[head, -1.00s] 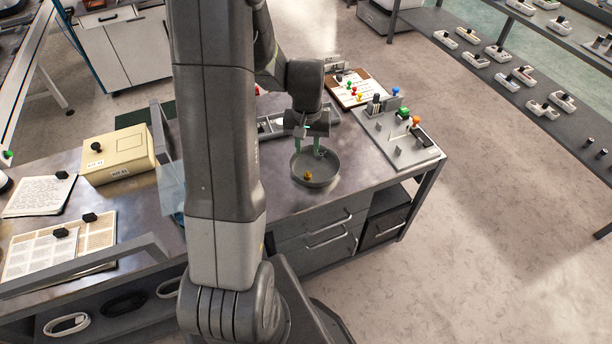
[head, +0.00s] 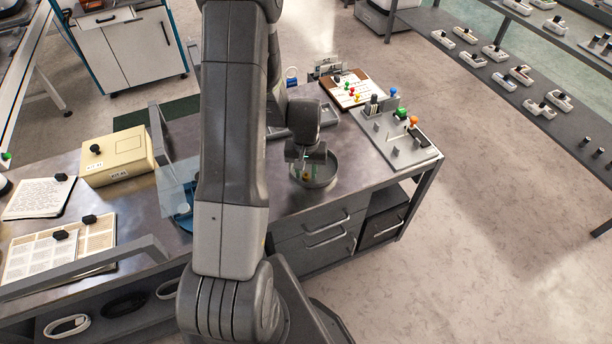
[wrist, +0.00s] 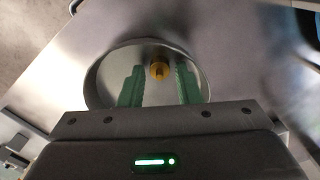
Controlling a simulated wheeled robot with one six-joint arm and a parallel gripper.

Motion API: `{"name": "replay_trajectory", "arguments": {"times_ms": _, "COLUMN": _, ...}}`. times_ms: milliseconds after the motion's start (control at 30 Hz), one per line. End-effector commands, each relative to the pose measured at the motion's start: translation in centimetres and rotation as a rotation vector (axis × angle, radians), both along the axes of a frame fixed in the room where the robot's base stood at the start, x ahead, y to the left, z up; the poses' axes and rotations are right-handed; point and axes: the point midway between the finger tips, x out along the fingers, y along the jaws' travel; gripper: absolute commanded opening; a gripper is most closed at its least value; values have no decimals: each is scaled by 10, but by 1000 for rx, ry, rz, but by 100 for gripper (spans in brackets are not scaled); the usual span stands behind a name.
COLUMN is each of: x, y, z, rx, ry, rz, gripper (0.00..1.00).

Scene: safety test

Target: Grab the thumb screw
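A small brass-yellow thumb screw (wrist: 159,70) lies in a round grey dish (wrist: 100,84), near the dish's far side in the wrist view. My gripper (wrist: 159,85) is open, with its two green fingers apart. The screw shows in the gap between the fingers, just past their tips, and I see no finger touching it. In the head view my gripper (head: 304,176) is low over the dish (head: 330,178), and the screw is mostly hidden by it.
A grey board with coloured knobs (head: 405,140) stands right of the dish. A clipboard with coloured pins (head: 352,88) lies behind. A clear panel on a blue base (head: 180,190) and a cream box (head: 115,157) are to the left. The bench front edge is close to the dish.

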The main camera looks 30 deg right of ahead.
Motion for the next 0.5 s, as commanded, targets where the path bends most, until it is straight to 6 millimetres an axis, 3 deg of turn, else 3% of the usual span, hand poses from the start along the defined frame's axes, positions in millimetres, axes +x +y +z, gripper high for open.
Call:
{"name": "replay_trajectory", "arguments": {"times_ms": 167, "x": 0, "y": 0, "z": 0, "rx": -1, "ry": -1, "rz": 0, "gripper": 30}}
{"name": "replay_trajectory", "arguments": {"times_ms": 300, "x": 0, "y": 0, "z": 0, "rx": -1, "ry": -1, "rz": 0, "gripper": 3}}
{"name": "replay_trajectory", "arguments": {"times_ms": 500, "x": 0, "y": 0, "z": 0, "rx": -1, "ry": -1, "rz": 0, "gripper": 0}}
